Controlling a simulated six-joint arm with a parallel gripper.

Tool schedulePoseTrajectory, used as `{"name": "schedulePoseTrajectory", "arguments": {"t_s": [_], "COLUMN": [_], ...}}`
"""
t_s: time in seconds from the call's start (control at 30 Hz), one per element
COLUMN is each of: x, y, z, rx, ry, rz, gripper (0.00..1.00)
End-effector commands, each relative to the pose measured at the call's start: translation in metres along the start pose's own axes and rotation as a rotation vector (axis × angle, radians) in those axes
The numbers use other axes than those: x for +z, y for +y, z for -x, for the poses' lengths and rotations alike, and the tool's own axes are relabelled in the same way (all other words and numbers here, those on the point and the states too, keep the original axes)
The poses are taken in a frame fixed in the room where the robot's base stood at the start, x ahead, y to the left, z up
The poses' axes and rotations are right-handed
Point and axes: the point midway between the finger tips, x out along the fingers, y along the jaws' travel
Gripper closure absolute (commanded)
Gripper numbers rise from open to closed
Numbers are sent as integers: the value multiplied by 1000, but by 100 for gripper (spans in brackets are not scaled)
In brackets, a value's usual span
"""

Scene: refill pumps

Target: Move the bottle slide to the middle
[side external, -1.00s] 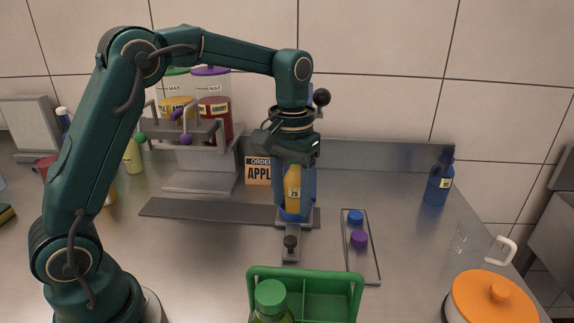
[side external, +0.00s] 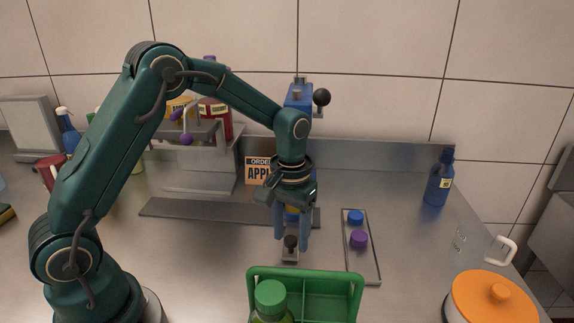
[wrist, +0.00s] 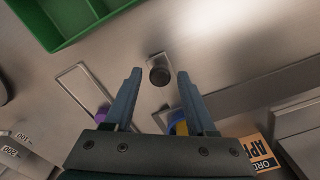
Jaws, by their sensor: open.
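The bottle slide has a dark knob (side external: 290,242) on a metal tab sticking out in front, near the right end of its dark grey rail (side external: 215,212). A blue bottle with yellow contents (side external: 291,216) stands on the slide, mostly hidden behind my gripper; a bit of it shows in the wrist view (wrist: 178,124). My gripper (side external: 292,240) points down, open, just in front of the bottle at the knob. In the wrist view the knob (wrist: 160,76) lies between the two fingertips with gaps on both sides. I cannot tell the fingertips' exact height against it.
A black ball handle (side external: 321,97) on a blue press stands above the slide. Pumps with a purple knob (side external: 187,140) stand left. A tray with blue and purple caps (side external: 359,240) lies right of the slide. A green crate (side external: 335,277) is in front; an orange-lidded pot (side external: 492,298) is front right.

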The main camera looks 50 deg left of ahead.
Motion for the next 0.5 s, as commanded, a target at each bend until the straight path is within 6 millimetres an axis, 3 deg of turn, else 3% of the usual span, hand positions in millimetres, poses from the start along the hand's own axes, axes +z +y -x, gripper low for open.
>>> {"name": "schedulePoseTrajectory", "arguments": {"t_s": [0.1, 0.23, 0.5], "x": [0, 0, 3], "y": [0, 0, -6], "z": [0, 0, 0], "rx": [0, 0, 0], "ry": [0, 0, 0], "rz": [0, 0, 1], "gripper": [48, 97, 100]}}
